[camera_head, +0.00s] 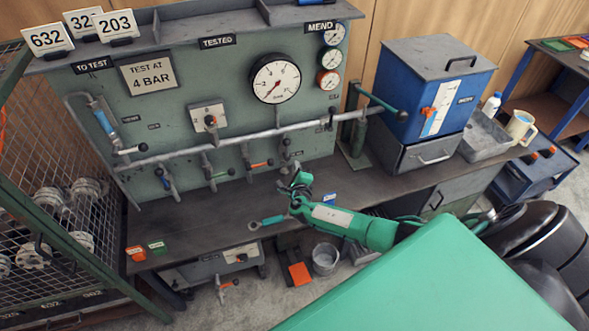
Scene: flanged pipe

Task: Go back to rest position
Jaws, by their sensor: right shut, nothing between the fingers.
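My right gripper (258,223) reaches in from the right at the end of my green forearm. It is shut and empty, in front of the test panel and over the front part of the dark bench (205,222) in the picture. Whether it touches the bench cannot be told. My left gripper is not in view. Pale flanged pipe parts (55,198) sit inside the wire cage (28,130) at the left, away from my right gripper.
The green test panel (155,135) carries a long grey pipe, levers and a round gauge (276,79). A blue cabinet (425,90), grey tray (486,136) and jug (521,126) stand right. A bucket (325,258) is on the floor. The left bench top is mostly clear.

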